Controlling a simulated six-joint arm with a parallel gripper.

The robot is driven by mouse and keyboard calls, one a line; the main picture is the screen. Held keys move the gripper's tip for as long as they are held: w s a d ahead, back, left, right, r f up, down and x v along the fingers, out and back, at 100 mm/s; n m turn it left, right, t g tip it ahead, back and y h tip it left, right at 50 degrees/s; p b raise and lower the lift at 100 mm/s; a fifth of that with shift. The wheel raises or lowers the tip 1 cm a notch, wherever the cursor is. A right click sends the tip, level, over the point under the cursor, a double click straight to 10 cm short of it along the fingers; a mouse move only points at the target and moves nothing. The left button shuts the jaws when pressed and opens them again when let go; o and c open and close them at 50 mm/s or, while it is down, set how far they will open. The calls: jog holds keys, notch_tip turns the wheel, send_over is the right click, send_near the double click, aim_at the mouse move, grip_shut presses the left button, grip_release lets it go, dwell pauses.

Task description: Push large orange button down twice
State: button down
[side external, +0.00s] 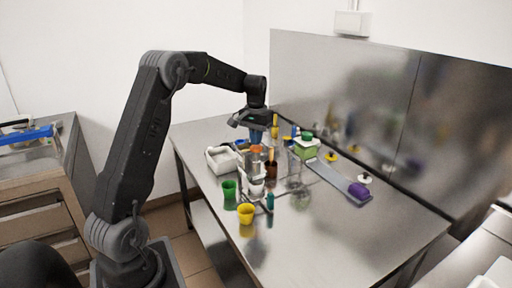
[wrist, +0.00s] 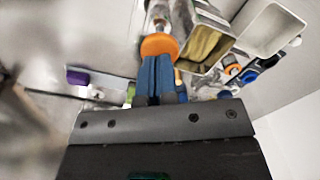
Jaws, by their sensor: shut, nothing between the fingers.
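The large orange button (wrist: 160,45) is a round disc on top of a small metal-and-white machine (side external: 252,178). In the wrist view it lies right at the tips of my blue fingers. My gripper (wrist: 157,62) is shut with nothing between its fingers. In the side external view my gripper (side external: 256,138) points down just above the button (side external: 256,149), which is partly hidden behind the fingertips and nearby objects. I cannot tell whether the fingertips touch the button or how far it is pressed.
A white bin (side external: 222,159) stands left of the machine. A green cup (side external: 229,189) and a yellow cup (side external: 246,214) stand in front. A green-lidded container (side external: 306,147) and a rail with a purple piece (side external: 358,191) lie to the right. The table's front right is clear.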

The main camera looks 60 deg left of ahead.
jog(key=shift+f, duration=1.8)
dwell(0.4)
jog(key=shift+r, duration=2.3)
jog(key=shift+r, duration=2.5)
